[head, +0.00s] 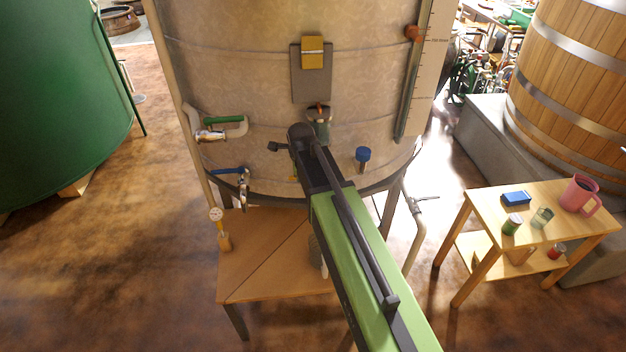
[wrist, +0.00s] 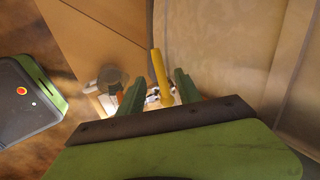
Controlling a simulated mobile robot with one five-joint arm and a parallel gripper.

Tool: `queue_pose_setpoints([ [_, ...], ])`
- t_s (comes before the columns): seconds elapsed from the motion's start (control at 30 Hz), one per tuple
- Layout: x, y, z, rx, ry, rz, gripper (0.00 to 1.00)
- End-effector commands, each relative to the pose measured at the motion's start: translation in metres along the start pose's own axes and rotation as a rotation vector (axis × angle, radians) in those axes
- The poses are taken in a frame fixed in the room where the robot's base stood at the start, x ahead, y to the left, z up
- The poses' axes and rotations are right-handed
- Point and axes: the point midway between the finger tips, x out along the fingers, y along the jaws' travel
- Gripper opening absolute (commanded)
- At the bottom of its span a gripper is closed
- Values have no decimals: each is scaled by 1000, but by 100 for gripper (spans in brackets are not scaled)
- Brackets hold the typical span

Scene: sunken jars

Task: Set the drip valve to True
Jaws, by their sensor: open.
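None of the valves bears a readable name, so I cannot tell for sure which is the drip valve. In the wrist view a yellow handle (wrist: 160,73) stands between the two green fingers of my gripper (wrist: 160,92), above a small metal fitting. The fingers are open and apart, with the handle nearer the right one; contact cannot be told. In the head view my arm hides most of this spot. A green-handled valve (head: 224,120) and a blue-handled valve (head: 231,171) sit on the left of the metal tank (head: 240,70).
A wooden stand (head: 250,260) is below the tank. A blue-capped fitting (head: 362,155) juts out right of my arm. The left floor is clear.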

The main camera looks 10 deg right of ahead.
Motion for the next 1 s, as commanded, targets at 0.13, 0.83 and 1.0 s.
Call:
queue_pose_setpoints([
  [0.13,32,3,0,0,0,1,41],
  [0.83,67,1,0,-1,0,1,41],
  [1.0,68,1,-1,-1,0,1,41],
])
